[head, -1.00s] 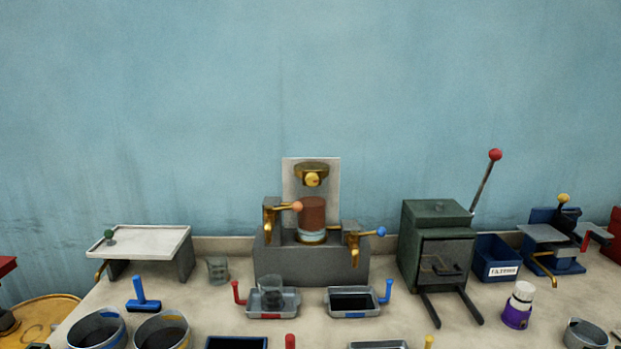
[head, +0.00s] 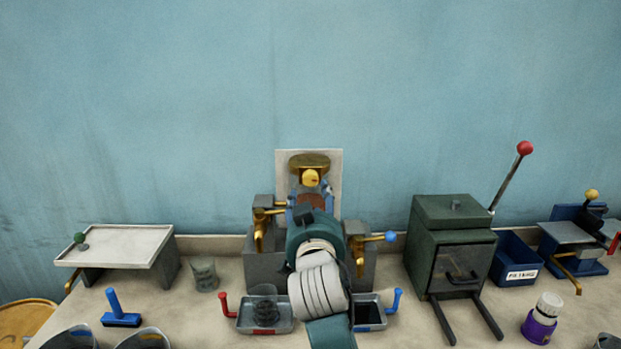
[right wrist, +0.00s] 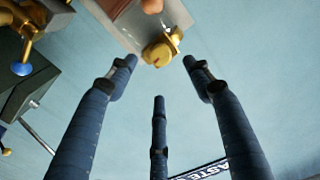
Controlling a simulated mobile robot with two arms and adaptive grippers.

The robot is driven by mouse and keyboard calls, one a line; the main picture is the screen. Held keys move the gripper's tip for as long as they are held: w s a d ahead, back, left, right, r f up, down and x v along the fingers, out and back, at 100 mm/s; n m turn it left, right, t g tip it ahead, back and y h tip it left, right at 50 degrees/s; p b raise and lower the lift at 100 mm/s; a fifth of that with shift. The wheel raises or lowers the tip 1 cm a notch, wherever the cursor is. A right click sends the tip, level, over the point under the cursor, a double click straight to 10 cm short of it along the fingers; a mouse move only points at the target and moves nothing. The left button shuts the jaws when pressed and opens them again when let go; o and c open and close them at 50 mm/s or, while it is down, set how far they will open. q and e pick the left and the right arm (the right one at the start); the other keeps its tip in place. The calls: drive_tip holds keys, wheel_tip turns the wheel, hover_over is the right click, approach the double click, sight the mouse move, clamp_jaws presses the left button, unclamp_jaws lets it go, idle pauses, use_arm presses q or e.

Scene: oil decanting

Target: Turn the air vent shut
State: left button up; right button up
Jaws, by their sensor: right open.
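The air vent appears to be the yellow brass knob (head: 311,178) under a brass cap, on the pale upright plate (head: 334,165) of the grey block unit at the wall. In the right wrist view the brass knob (right wrist: 160,50) lies just beyond my fingertips. My right gripper (head: 311,189) is in front of the unit, just below the knob, with its arm coming up from the bottom. In the right wrist view my right gripper (right wrist: 160,74) has its three fingers spread and empty, apart from the knob. My left gripper is not in view.
A brass tap with a blue ball handle (head: 390,237) stands right of my arm, another brass tap (head: 262,225) left. Drip trays (head: 265,330) sit below. A green box (head: 455,235) with a red-ball lever stands right. The wall above is clear.

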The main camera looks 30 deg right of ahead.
sight(311, 181)
drive_tip(key=x, duration=0.1)
drive_tip(key=p+x, duration=0.1)
drive_tip(key=x, duration=0.1)
drive_tip(key=p+x, duration=0.1)
drive_tip(key=x, duration=0.1)
drive_tip(key=shift+w+d+r, duration=0.1)
drive_tip(key=shift+w+r, duration=0.15)
drive_tip(key=shift+r, duration=0.1)
drive_tip(key=x, duration=0.1)
drive_tip(key=p+x, duration=0.1)
drive_tip(key=shift+w+d+f, duration=0.25)
drive_tip(key=shift+w, duration=0.1)
drive_tip(key=shift+w+d, duration=0.15)
drive_tip(key=shift+w, duration=0.1)
drive_tip(key=c, duration=1.1)
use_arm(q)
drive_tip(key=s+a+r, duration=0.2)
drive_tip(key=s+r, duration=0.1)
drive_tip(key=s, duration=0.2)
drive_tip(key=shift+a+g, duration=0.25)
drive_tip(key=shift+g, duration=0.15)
use_arm(e)
drive_tip(key=shift+c, duration=0.2)
